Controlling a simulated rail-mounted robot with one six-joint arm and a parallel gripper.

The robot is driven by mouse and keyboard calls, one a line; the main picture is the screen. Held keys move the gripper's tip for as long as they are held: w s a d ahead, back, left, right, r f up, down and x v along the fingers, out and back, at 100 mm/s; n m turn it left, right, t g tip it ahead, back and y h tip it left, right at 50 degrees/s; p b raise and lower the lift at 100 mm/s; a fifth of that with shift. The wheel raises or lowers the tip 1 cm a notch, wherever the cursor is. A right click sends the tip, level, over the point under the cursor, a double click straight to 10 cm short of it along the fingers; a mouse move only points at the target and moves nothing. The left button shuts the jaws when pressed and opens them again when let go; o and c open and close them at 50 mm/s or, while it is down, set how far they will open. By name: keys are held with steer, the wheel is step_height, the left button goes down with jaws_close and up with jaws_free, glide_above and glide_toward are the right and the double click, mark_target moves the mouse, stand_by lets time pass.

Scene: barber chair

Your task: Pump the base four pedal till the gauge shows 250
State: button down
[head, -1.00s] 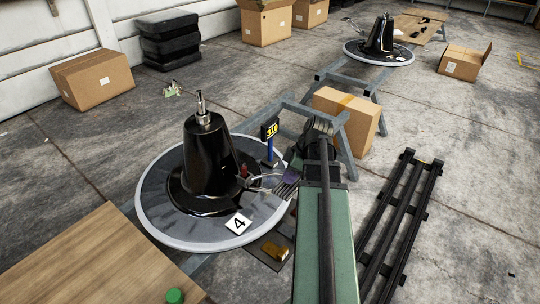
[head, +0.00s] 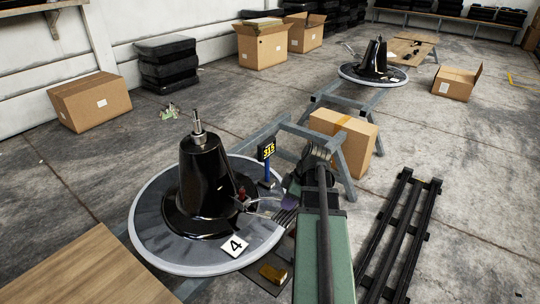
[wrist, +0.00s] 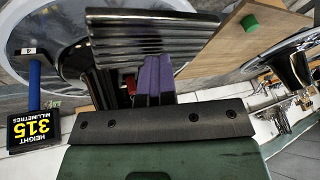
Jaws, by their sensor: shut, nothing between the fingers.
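The base marked 4 (head: 180,241) is a black cone on a round grey plate with a pale rim, seen in the head view. Its ridged metal pedal (head: 284,216) sticks out on the right; the ridges fill the top middle of the wrist view (wrist: 150,30). My gripper (head: 290,201) is at the pedal, its purple fingers shut with nothing between them; they also show in the wrist view (wrist: 154,78). The fingers look to be against the pedal, but contact is partly hidden. The height gauge (head: 267,150) on a blue post reads 315 millimetres, clear in the wrist view (wrist: 33,132).
A wooden board (head: 85,270) lies front left. A grey metal trestle (head: 290,128) and a cardboard box (head: 343,137) stand behind my arm. A black rail frame (head: 400,240) lies on the right. Another base (head: 375,72) stands farther back.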

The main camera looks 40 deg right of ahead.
step_height(320, 180, down, 10)
steer(key=s+b, duration=0.1)
steer(key=b, duration=0.8)
steer(key=shift+s+d+b, duration=0.25)
steer(key=shift+s+b, duration=0.05)
steer(key=shift+s, duration=0.1)
steer(key=shift+f, duration=0.1)
steer(key=shift+f, duration=0.1)
steer(key=f+b, duration=0.1)
steer(key=b, duration=0.1)
steer(key=f+b, duration=0.1)
steer(key=f, duration=0.1)
steer(key=shift+w+f+b, duration=0.2)
steer(key=shift+f+b, duration=0.05)
steer(key=shift+b, duration=0.1)
stand_by(2.0)
steer(key=r+p, duration=0.5)
steer(key=w+r+p, duration=0.1)
steer(key=r+p, duration=0.5)
steer(key=w+r+p, duration=0.1)
steer(key=r+p, duration=0.5)
steer(key=shift+w+a+r, duration=0.1)
steer(key=shift+a+r, duration=0.15)
steer(key=shift+a, duration=0.05)
steer(key=shift+f, duration=0.25)
